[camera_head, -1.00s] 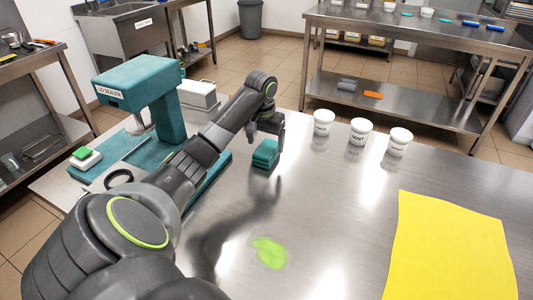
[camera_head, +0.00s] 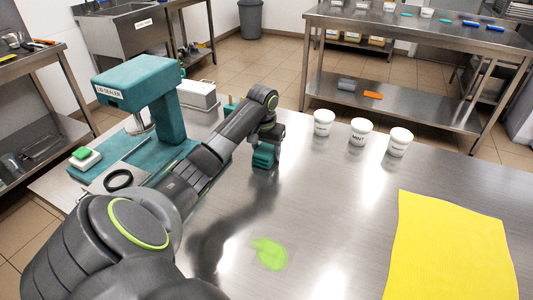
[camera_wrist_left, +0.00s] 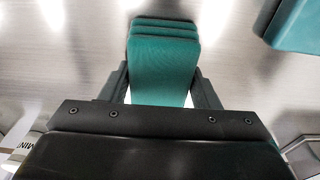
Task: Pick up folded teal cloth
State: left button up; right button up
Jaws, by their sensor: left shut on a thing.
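The folded teal cloth (camera_head: 264,156) is a small layered block at the middle back of the steel table (camera_head: 330,210). My left gripper (camera_head: 266,143) comes down over it from above and is shut on it. In the left wrist view the cloth (camera_wrist_left: 165,62) sits between the two fingers of the left gripper (camera_wrist_left: 163,85), its folded layers facing away. Whether the cloth touches the table cannot be told clearly. The right gripper is not in view.
Three white tubs (camera_head: 360,132) stand to the right of the cloth. A teal lid sealer (camera_head: 150,100) stands at left. A yellow sheet (camera_head: 447,245) lies at right, and a green smear (camera_head: 270,254) is on the table front. The table centre is otherwise clear.

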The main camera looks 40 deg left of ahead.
aim_at(267, 148)
pick_arm(q)
notch_tip(267, 148, up, 10)
jog(key=shift+r, duration=0.1)
jog(key=o, duration=0.4)
jog(key=c, duration=0.3)
